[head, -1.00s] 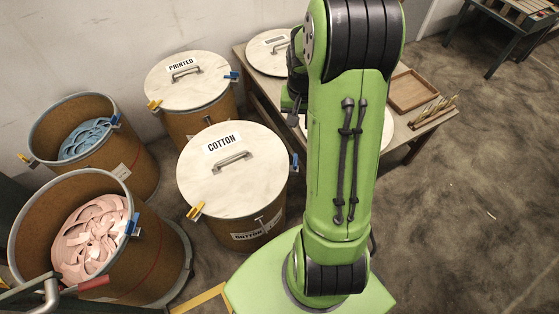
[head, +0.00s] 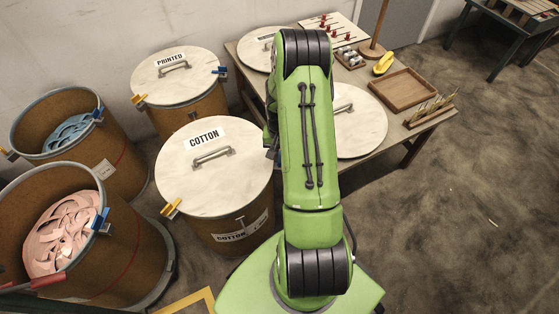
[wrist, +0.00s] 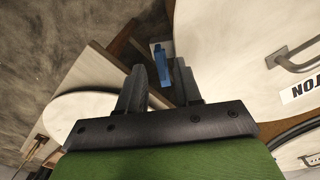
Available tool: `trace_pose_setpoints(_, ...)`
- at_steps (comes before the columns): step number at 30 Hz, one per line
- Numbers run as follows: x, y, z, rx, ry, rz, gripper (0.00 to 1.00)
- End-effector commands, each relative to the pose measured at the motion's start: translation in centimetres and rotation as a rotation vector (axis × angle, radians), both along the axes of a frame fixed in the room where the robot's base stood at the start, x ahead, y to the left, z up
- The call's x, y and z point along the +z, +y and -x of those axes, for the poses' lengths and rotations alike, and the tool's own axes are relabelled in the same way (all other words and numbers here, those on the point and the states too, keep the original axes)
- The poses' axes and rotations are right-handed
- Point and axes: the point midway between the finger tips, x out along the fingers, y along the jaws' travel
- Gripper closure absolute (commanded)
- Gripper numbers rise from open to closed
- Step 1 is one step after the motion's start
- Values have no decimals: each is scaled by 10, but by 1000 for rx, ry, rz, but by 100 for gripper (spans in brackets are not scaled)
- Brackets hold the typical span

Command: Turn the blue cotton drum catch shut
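The cotton drum (head: 238,235) stands in the middle of the head view, with its pale lid (head: 240,178) on and labelled COTTON. A yellow catch (head: 171,208) sits on its left rim. The drum's blue catch is hidden behind my arm in the head view. In the wrist view a blue catch (wrist: 165,52) shows beside the lid's edge (wrist: 208,70), just beyond and between my fingers. My gripper (wrist: 160,75) is open, with a gap between its fingers. I cannot tell whether a finger touches the catch. The gripper is mostly hidden in the head view.
The printed drum (head: 185,115), lidded, stands behind. Two open drums (head: 88,160) at left hold blue and pink strips. A wooden table (head: 385,150) at the back right bears a round lid (head: 358,125), a tray (head: 403,88) and small pegs. The floor at right is clear.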

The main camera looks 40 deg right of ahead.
Motion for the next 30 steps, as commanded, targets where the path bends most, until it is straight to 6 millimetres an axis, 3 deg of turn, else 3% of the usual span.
trace_pose_setpoints(1, -12, 0, 0, 0, 1, -1, 66)
trace_pose_setpoints(4, -22, 0, 0, 0, 0, -1, 66)
trace_pose_setpoints(13, -25, 0, 0, 0, -1, 0, 66)
trace_pose_setpoints(20, -24, 0, 0, 0, -1, 0, 100)
trace_pose_setpoints(30, -24, 0, 0, 11, -1, 1, 100)
